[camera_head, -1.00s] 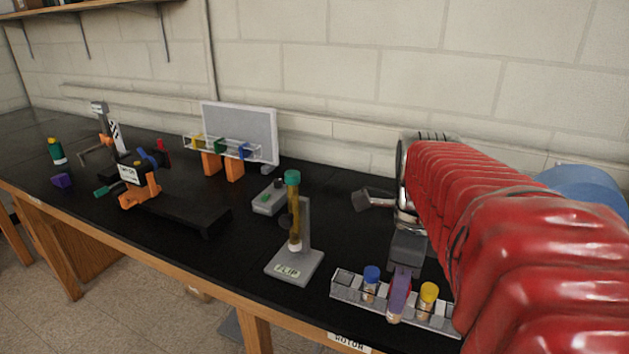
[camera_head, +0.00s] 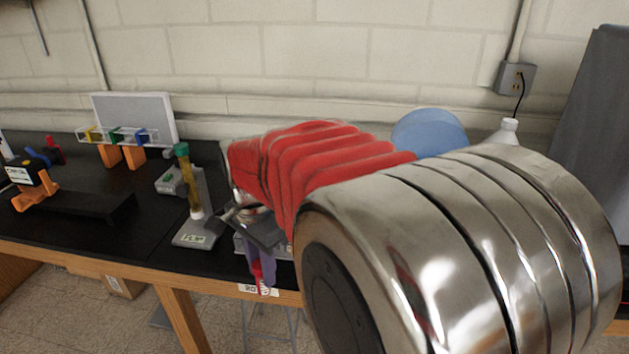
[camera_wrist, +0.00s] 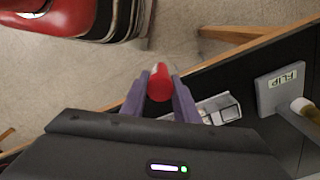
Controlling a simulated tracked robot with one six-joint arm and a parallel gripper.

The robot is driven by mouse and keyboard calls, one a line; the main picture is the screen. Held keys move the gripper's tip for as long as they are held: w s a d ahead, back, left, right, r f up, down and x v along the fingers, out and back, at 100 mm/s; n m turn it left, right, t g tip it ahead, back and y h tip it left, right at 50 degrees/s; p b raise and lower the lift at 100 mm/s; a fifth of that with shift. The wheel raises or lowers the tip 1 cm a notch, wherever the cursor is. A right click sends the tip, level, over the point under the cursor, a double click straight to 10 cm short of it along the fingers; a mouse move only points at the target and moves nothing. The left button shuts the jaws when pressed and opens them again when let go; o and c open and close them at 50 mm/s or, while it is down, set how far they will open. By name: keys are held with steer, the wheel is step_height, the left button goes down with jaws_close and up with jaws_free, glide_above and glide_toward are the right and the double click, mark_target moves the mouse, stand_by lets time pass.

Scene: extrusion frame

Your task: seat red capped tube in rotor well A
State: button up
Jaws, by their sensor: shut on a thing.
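My gripper (camera_wrist: 160,95) is shut on the red capped tube (camera_wrist: 159,82). In the wrist view the round red cap sits between the two purple fingers, and the body behind it is mostly hidden. In the head view, the tube (camera_head: 257,272) shows as a small red piece below my gripper (camera_head: 261,265), in front of the bench's front edge. A "ROTOR" label (camera_head: 254,289) is on that edge, partly covered by the tube. I cannot make out the rotor or well A; my arm covers much of the bench there.
The grey FLIP stand (camera_head: 190,236) holds an upright green-capped tube (camera_head: 188,180) left of my gripper. Another rack (camera_head: 125,135) on orange legs stands farther back. Open floor lies before the bench.

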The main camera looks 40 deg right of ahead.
steer(key=w+a+f+n, duration=0.6)
steer(key=w+n, duration=0.2)
steer(key=w+a+f+n, duration=0.6)
steer(key=w+a+n, duration=0.1)
steer(key=w+n, duration=0.2)
steer(key=shift+w, duration=0.15)
steer(key=shift+f, duration=0.1)
